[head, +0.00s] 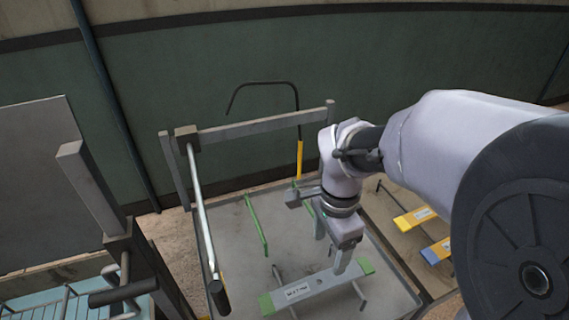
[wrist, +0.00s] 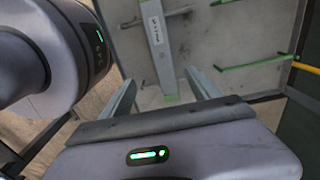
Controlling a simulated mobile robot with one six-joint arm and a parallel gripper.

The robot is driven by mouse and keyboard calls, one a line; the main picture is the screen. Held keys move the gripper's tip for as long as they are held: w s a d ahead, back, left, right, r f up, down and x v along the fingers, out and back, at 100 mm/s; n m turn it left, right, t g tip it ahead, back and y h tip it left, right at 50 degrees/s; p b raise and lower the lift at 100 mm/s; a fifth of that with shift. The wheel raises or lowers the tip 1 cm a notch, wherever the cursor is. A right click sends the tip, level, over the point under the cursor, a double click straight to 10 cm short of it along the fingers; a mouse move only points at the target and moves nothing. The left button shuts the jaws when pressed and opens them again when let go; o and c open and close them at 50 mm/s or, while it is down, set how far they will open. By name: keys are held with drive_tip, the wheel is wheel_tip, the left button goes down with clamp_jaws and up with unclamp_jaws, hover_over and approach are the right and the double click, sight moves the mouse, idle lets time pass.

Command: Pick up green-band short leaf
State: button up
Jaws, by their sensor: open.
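The green-band short leaf (head: 318,284) is a grey bar with green ends and a white label on top. It lies across thin supports at the front of a grey tray (head: 232,240) in the head view. In the wrist view the leaf (wrist: 159,55) runs away from me, its near green end between the finger lines. My gripper (head: 334,251) is open and empty, pointing down near the leaf's right half. In the wrist view its two fingers (wrist: 160,80) stand apart on either side of the leaf. Whether they touch it or how high they are I cannot tell.
A yellow-banded leaf (head: 415,217) and a blue-and-yellow one (head: 437,250) lie at the right. A grey metal frame (head: 265,123) with a long bar (head: 203,215) rises at the left. A dark bent rod with a yellow end (head: 299,160) stands behind.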

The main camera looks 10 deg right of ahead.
drive_tip(key=b, duration=0.4)
hover_over(319, 282)
drive_tip(key=f, duration=0.9)
drive_tip(key=shift+s+d+f, duration=0.25)
drive_tip(key=shift+f, duration=0.1)
drive_tip(key=f+b, duration=0.2)
drive_tip(key=f, duration=0.1)
drive_tip(key=f+b, duration=0.1)
drive_tip(key=f, duration=0.1)
drive_tip(key=shift+w+a+f, duration=0.1)
drive_tip(key=shift+w+a, duration=0.15)
drive_tip(key=shift+r, duration=0.2)
clamp_jaws()
